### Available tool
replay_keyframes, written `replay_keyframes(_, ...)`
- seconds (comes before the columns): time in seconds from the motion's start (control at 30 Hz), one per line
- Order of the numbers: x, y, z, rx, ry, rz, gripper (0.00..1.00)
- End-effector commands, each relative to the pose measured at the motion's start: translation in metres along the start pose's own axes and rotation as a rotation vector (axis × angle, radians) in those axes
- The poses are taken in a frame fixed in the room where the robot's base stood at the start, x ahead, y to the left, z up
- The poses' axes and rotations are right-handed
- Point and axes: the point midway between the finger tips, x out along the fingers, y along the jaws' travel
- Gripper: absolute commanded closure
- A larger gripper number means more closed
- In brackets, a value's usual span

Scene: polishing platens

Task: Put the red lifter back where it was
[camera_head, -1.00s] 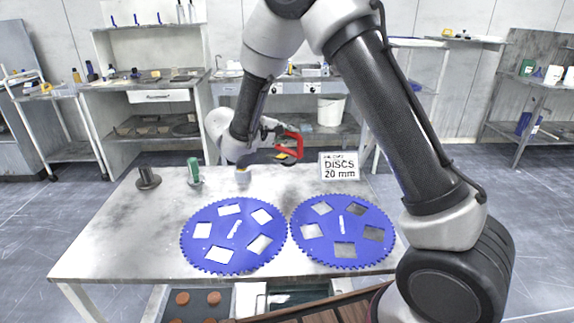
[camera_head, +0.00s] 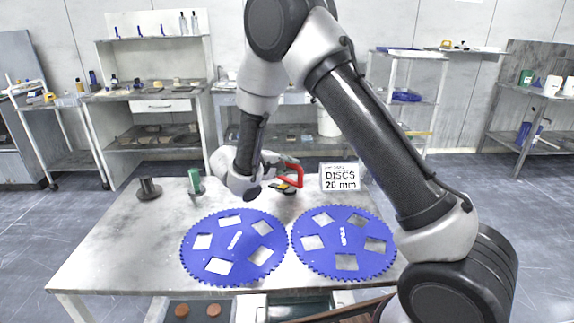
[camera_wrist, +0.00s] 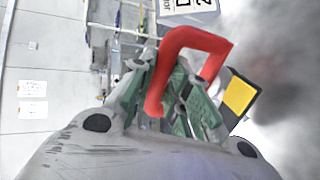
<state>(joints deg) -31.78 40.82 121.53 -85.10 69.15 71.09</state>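The red lifter (camera_head: 299,174), a red U-shaped handle, is at my gripper (camera_head: 279,165) over the back of the table, left of the sign. In the wrist view the red lifter (camera_wrist: 195,38) crosses between the green-lined fingers of my gripper (camera_wrist: 175,95), which look closed on it. A yellow and black piece (camera_wrist: 238,96) is just beside the lifter; it also shows below it in the head view (camera_head: 288,184). I cannot tell whether that piece is joined to the lifter or lies on the table. The lifter's underside is hidden.
Two blue toothed discs, left (camera_head: 208,222) and right (camera_head: 328,225), lie on the table (camera_head: 120,240) in front. A "DISCS 20 mm" sign (camera_head: 340,177) stands right of the lifter. A green bottle (camera_head: 195,180) and a dark spool (camera_head: 149,188) stand back left. The table's left part is clear.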

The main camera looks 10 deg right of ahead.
Motion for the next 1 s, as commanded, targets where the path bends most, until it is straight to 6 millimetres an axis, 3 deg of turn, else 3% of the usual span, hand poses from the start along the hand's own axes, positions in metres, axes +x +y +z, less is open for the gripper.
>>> replay_keyframes(0.03,0.000,0.000,0.000,0.000,0.000,-0.001,0.72)
replay_keyframes(0.1,0.000,0.000,0.000,0.000,0.000,-0.001,0.62)
replay_keyframes(0.47,-0.003,0.003,0.000,0.001,0.001,-0.001,0.62)
replay_keyframes(0.57,-0.016,0.002,-0.001,0.000,0.004,-0.001,0.62)
replay_keyframes(1.0,-0.106,0.002,-0.001,0.001,0.004,-0.001,0.62)
